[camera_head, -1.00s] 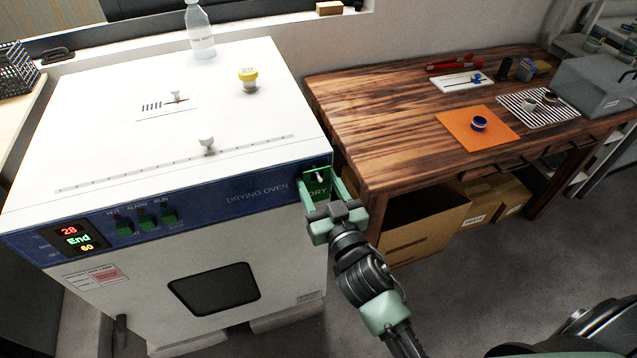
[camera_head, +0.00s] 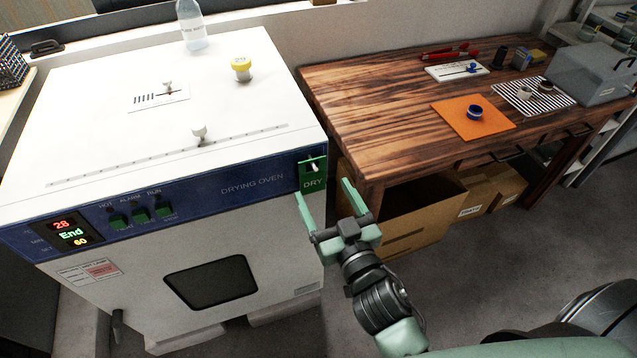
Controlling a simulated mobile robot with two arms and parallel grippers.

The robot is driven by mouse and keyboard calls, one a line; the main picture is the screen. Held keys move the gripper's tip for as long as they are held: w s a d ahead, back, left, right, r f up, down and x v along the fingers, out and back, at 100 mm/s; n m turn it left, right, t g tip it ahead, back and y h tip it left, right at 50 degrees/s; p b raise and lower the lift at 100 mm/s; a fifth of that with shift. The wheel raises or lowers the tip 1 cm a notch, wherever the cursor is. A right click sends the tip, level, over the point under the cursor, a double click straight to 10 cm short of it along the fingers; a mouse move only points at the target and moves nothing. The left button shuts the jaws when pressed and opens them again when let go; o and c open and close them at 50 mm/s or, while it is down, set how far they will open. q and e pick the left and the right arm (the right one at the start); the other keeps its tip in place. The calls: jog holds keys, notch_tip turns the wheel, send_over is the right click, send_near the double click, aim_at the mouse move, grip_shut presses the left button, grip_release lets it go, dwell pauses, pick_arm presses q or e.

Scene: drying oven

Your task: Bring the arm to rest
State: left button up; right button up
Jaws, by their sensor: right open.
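My right gripper (camera_head: 324,202) is open and empty. Its pale green fingers point up toward the right front corner of the white drying oven (camera_head: 90,110). The fingers are apart from the green DRY switch plate (camera_head: 313,174), which sits at the right end of the oven's blue panel. A small light lever (camera_head: 313,165) shows on that plate. My right arm (camera_head: 380,300) comes in from the lower right. My left gripper is not in view.
A wooden table (camera_head: 380,110) stands to the right, with an orange mat (camera_head: 452,124), a striped cloth (camera_head: 508,98) and a grey box (camera_head: 590,80). Cardboard boxes (camera_head: 410,243) sit below it.

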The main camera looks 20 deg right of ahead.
jog(key=s+f+n+g+p, duration=0.1)
jog(key=s+f+g, duration=0.2)
jog(key=f, duration=0.9)
jog(key=s+f+g, duration=0.3)
jog(key=s+f, duration=0.1)
jog(key=f, duration=0.7)
jog(key=s+f+n+g+p, duration=0.1)
jog(key=s+f+g, duration=0.2)
jog(key=f, duration=0.9)
jog(key=s+d+f+g, duration=0.2)
jog(key=s+f, duration=0.4)
jog(key=s, duration=0.3)
jog(key=s+d+f+g, duration=0.3)
jog(key=s+f, duration=0.3)
jog(key=s, duration=0.4)
jog(key=s+d+f+g+h+p, duration=0.1)
jog(key=s+d+f+g, duration=0.2)
jog(key=s+f, duration=0.3)
jog(key=s, duration=0.3)
jog(key=shift+s+d+f, duration=0.2)
jog(key=shift+f, duration=0.2)
